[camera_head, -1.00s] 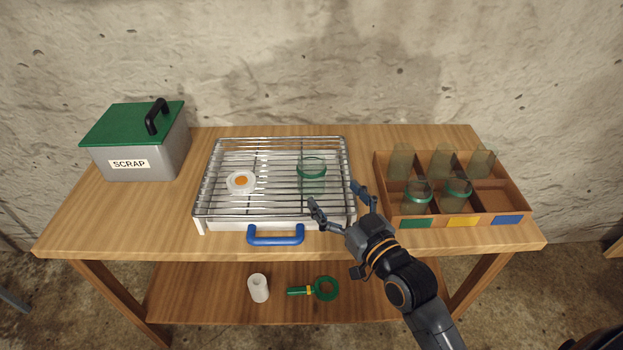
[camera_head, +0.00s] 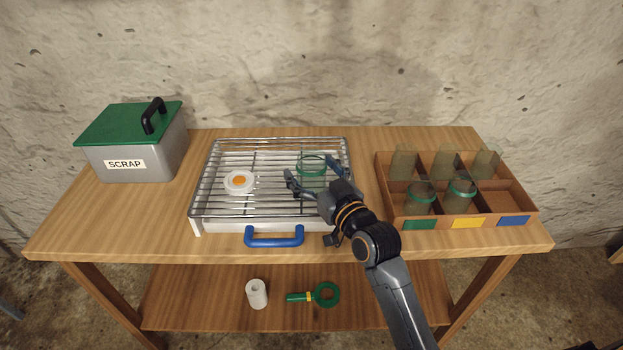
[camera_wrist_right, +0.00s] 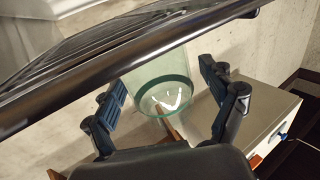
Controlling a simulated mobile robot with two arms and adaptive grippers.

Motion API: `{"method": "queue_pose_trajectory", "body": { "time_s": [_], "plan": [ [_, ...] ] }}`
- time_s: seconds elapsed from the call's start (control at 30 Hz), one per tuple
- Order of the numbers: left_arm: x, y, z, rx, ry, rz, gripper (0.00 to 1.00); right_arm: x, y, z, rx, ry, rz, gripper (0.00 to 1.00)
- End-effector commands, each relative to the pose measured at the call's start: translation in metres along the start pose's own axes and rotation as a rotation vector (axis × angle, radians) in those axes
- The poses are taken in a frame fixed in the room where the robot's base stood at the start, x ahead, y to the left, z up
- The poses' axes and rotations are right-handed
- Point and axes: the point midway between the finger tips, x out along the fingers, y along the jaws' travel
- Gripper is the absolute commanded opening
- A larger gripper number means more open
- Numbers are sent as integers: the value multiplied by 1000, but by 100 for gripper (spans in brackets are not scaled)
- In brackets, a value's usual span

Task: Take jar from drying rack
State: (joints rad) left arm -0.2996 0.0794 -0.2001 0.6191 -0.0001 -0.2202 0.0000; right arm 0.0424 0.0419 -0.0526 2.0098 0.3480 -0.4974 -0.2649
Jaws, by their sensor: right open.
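A clear glass jar with a green rim (camera_head: 312,161) stands on the wire drying rack (camera_head: 212,200), right of its middle. In the right wrist view the jar (camera_wrist_right: 165,82) shows between the two finger pads, with a white curved mark or glint in it. My right gripper (camera_head: 311,171) is open, its fingers spread to either side of the jar from the front. I cannot tell whether either finger touches the glass. My left gripper is not in view.
A white lid-like piece with an orange centre (camera_head: 239,182) lies on the rack's left. A divided wooden crate (camera_head: 386,190) with jars stands right, one compartment empty. A grey scrap bin (camera_head: 155,160) stands left. A white roll (camera_head: 257,293) and green ring tool (camera_head: 326,294) lie below.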

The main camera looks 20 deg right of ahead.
Motion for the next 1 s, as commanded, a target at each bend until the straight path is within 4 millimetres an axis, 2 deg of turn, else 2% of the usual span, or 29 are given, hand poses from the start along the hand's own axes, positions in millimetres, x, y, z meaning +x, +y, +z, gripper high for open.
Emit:
{"method": "queue_pose_trajectory", "body": {
  "time_s": [0.07, 0.4, 0.77, 0.87, 1.0],
  "plan": [
    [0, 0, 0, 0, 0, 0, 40, 0, 0, 0, 0, 0, 0, 84],
    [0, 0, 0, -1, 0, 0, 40, 0, 0, 0, 0, 0, 0, 18],
    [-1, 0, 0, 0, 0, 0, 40, 0, 0, -6, 0, 3, 0, 17],
    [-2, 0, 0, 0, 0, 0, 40, 0, 0, -16, 1, 6, 0, 17],
    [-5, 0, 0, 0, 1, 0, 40, -4, -1, -40, 0, 7, 1, 17]
  ]
}}
